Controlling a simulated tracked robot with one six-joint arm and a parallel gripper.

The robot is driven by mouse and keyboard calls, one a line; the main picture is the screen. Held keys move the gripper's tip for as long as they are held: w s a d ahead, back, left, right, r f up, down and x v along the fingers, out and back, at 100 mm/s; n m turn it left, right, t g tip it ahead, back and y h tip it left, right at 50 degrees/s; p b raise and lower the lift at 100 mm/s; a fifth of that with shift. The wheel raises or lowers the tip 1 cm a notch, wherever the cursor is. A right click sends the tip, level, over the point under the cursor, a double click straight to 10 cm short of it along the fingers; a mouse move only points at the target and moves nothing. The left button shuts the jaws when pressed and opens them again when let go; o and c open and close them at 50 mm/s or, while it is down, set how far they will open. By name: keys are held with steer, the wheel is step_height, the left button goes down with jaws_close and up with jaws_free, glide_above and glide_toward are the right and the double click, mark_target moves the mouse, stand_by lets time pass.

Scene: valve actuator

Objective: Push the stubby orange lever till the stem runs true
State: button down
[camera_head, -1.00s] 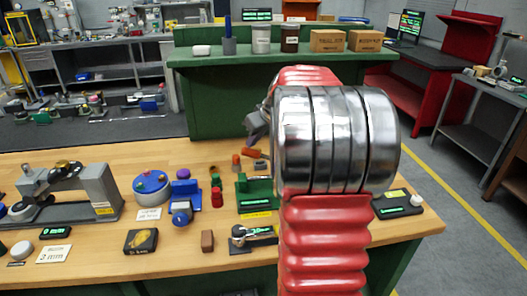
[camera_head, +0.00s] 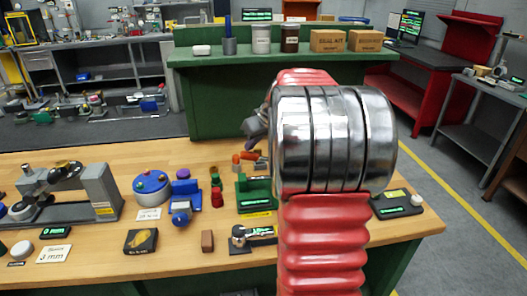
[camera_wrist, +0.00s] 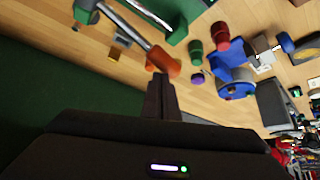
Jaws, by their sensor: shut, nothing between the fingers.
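The orange lever tip (camera_wrist: 163,62) sits at the end of a grey metal bar (camera_wrist: 128,26) in the wrist view. In the head view an orange part (camera_head: 248,155) shows just left of my arm, behind the green fixture (camera_head: 255,190). My gripper (camera_wrist: 161,82) is shut and empty, with its dark fingertips right at the near side of the orange tip. I cannot tell whether they touch it. In the head view my arm hides much of the fixture's right side, and the stem cannot be made out.
Left of the fixture stand a red knob (camera_head: 217,198) and a blue device (camera_head: 181,200). A brown block (camera_head: 207,241) and a black-and-yellow box (camera_head: 141,241) lie nearer the front. A green shelf (camera_head: 215,60) rises behind.

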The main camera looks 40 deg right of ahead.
mark_target(248, 153)
steer(key=shift+w+a+f, duration=0.1)
steer(key=shift+a+f, duration=0.1)
steer(key=shift+f, duration=0.6)
steer(key=shift+w+a+f, duration=0.1)
steer(key=shift+a+f, duration=0.05)
steer(key=shift+f, duration=0.65)
stand_by(0.7)
steer(key=shift+w+a+f, duration=0.1)
steer(key=shift+f, duration=1.2)
stand_by(1.0)
steer(key=shift+r, duration=0.2)
stand_by(0.4)
steer(key=shift+s+d+r, duration=0.25)
steer(key=shift+d+r, duration=0.1)
steer(key=shift+r, duration=1.1)
steer(key=shift+s+d+r, duration=0.25)
steer(key=shift+d+r, duration=0.1)
steer(key=shift+r, duration=1.1)
steer(key=shift+s+d+r, duration=0.25)
steer(key=shift+d+r, duration=0.1)
steer(key=shift+r, duration=1.2)
